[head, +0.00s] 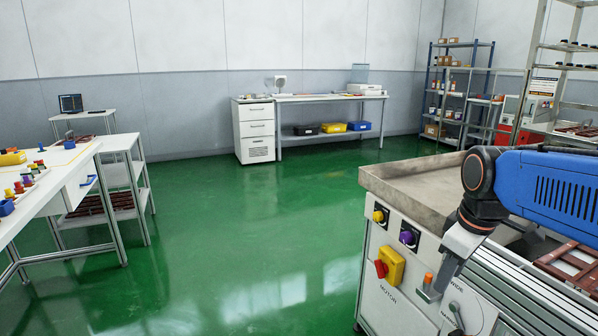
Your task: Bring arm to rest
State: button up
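My arm, with a blue link (560,190) and a dark grey wrist joint (480,172), reaches in from the right edge over the conveyor unit (395,255). My gripper (432,292) hangs from the wrist, tilted down and to the left, in front of the unit's control panel. I see it small and from the side, so I cannot tell whether its fingers are open or shut. No held thing shows at its tip. Whether it touches the panel cannot be told.
The panel carries a red and yellow switch (389,265) and knobs. A metal tray top (425,178) lies behind the wrist. A workbench (70,180) stands left, a white drawer cabinet (254,130) at the back, shelves (460,85) at the back right. The green floor between is clear.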

jog(key=s+a+f+m+t, duration=0.2)
jog(key=s+f+m, duration=0.5)
jog(key=s, duration=0.4)
jog(key=shift+s+a, duration=0.2)
jog(key=shift+s, duration=0.1)
jog(key=shift+f, duration=0.1)
